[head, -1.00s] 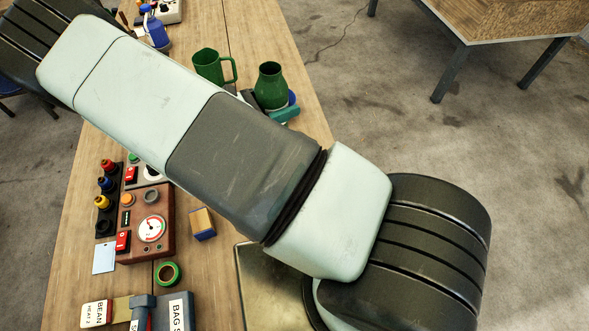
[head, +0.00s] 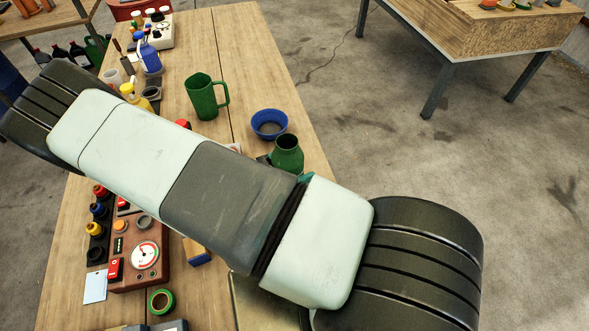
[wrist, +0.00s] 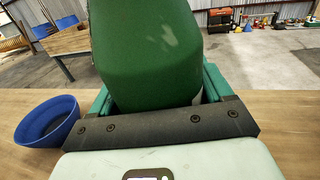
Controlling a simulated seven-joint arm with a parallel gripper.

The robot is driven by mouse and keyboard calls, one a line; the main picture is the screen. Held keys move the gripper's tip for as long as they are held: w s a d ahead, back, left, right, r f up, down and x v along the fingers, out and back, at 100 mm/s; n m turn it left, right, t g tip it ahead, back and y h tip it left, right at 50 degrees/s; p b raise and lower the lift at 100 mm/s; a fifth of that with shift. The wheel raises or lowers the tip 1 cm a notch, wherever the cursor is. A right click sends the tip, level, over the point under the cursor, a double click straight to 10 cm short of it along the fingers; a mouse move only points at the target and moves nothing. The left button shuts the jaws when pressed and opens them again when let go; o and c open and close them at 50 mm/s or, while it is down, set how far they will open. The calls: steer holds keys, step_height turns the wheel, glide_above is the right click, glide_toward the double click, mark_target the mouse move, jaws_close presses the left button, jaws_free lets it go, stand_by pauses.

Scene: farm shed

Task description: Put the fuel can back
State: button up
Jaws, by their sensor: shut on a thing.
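A green can with a narrow neck and open mouth (head: 288,152), which I take as the fuel can, is near the table's right edge in the head view. In the wrist view its green body (wrist: 150,50) fills the upper middle, between the teal fingers of my gripper (wrist: 158,92). My gripper is shut on it. In the head view my arm hides most of the gripper, and only a bit of teal shows beside the can. The can's base is hidden, so I cannot tell whether it touches the table.
A blue bowl (head: 269,124) stands just beyond the can. A green jug with a handle (head: 203,97) is farther left. A red gauge box (head: 141,255), green tape roll (head: 161,301) and metal tray (head: 255,308) are nearer. Bare wood (head: 235,40) lies at the far end.

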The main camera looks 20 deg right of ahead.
steer(key=shift+f, duration=0.85)
steer(key=shift+f, duration=0.15)
steer(key=o, duration=1.2)
